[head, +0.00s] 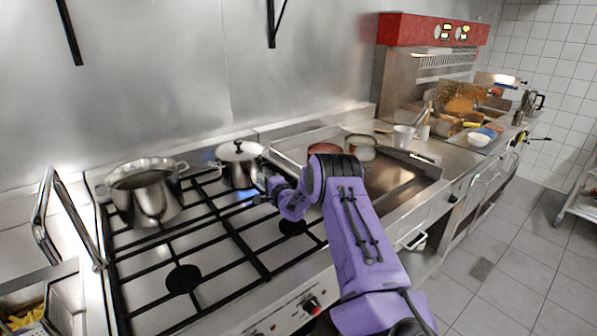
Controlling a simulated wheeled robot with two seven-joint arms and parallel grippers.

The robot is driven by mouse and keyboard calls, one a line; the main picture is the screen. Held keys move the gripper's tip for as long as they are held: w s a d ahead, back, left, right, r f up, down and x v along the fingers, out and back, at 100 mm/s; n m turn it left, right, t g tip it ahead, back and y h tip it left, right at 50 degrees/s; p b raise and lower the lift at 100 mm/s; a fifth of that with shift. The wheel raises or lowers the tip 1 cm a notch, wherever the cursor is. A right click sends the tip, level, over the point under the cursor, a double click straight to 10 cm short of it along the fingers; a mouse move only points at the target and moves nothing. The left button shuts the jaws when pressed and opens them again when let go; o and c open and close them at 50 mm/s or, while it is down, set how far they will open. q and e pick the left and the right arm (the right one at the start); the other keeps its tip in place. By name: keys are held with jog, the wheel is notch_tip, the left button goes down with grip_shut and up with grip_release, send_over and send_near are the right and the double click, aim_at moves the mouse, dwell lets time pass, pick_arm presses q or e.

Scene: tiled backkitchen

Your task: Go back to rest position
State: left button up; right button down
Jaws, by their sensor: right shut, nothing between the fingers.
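My right arm is purple and reaches from the bottom right over the gas stove (215,285). My right gripper (262,186) is small and dark in this view. It is shut and empty, close beside the right side of a lidded steel pot (238,158) on the back burner. I cannot tell whether it touches the pot. A blue flame (240,194) shows below that pot. My left gripper is out of view.
A large open steel pot (148,200) stands at the stove's back left. Pans stand on the griddle (395,178) behind my arm. A white bowl (479,139) and a cup (403,136) sit on the right counter. The tiled floor (510,265) at right is clear.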

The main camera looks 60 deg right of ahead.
jog(key=v, duration=0.2)
jog(key=b+v, duration=0.1)
jog(key=v, duration=0.1)
jog(key=d+v, duration=0.1)
jog(key=v, duration=0.1)
jog(key=shift+s+d+r, duration=0.1)
jog(key=shift+s+r, duration=0.15)
jog(key=shift+r, duration=0.05)
jog(key=s+a, duration=0.2)
jog(key=s, duration=0.1)
jog(key=shift+a+f+b, duration=0.2)
jog(key=shift+b, duration=0.2)
jog(key=shift+s+a, duration=0.15)
jog(key=shift+s, duration=0.25)
jog(key=shift+s+r, duration=0.1)
jog(key=shift+s, duration=0.25)
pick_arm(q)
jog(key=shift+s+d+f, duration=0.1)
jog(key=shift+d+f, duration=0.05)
pick_arm(e)
jog(key=shift+w, duration=0.1)
